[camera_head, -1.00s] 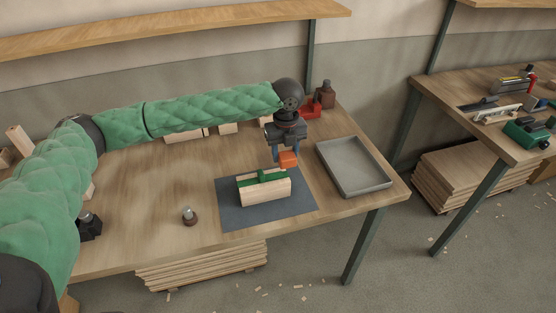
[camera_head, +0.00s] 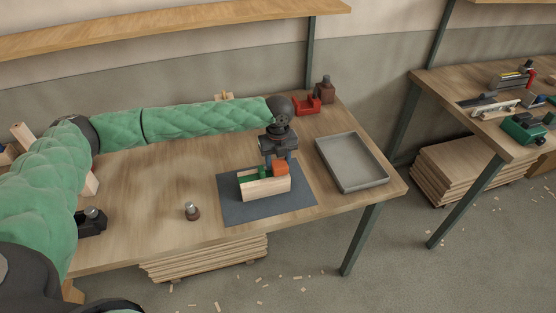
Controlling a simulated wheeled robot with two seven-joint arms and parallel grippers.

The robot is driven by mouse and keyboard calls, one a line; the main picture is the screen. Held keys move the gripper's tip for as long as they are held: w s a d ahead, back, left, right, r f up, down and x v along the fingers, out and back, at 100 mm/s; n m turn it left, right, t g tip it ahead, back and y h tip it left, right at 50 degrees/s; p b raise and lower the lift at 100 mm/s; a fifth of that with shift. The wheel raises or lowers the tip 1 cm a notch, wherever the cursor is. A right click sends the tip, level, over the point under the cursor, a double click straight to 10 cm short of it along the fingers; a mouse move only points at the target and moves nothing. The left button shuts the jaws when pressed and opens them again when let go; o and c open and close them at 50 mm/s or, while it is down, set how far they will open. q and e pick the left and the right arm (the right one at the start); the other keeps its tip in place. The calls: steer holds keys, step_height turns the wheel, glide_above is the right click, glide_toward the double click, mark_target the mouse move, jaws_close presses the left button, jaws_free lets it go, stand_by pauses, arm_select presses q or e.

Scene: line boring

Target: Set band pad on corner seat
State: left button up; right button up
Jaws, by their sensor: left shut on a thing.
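My left gripper (camera_head: 280,160) is shut on a small orange block, the band pad (camera_head: 281,168). It holds the pad at the top right end of a pale wooden block assembly (camera_head: 265,188) with a green piece (camera_head: 246,177) on top. The pad looks level with the top of the assembly, but I cannot tell whether it touches. The gripper and pad hide the corner behind them. The assembly stands on a dark grey mat (camera_head: 235,211) on the workbench. My right gripper is not in view.
A grey tray (camera_head: 352,163) lies right of the mat. A red holder (camera_head: 307,105) and a brown bottle-like block (camera_head: 325,89) stand at the back. A small round-topped item (camera_head: 192,211) stands left of the mat. The bench's front left is mostly clear.

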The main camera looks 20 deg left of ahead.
mark_target(278, 160)
arm_select(q)
steer(key=shift+f, duration=0.15)
steer(key=o, duration=0.8)
steer(key=shift+c, duration=0.2)
steer(key=shift+o, duration=1.1)
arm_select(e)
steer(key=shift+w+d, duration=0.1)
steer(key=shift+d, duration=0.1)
arm_select(q)
steer(key=shift+r+b, duration=0.3)
steer(key=shift+r, duration=0.15)
step_height(278, 160, up, 12)
steer(key=b, duration=0.4)
steer(key=shift+f, duration=0.25)
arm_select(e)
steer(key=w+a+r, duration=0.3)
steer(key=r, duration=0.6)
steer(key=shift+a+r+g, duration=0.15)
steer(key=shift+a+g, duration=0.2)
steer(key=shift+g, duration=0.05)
arm_select(q)
steer(key=shift+f, duration=0.1)
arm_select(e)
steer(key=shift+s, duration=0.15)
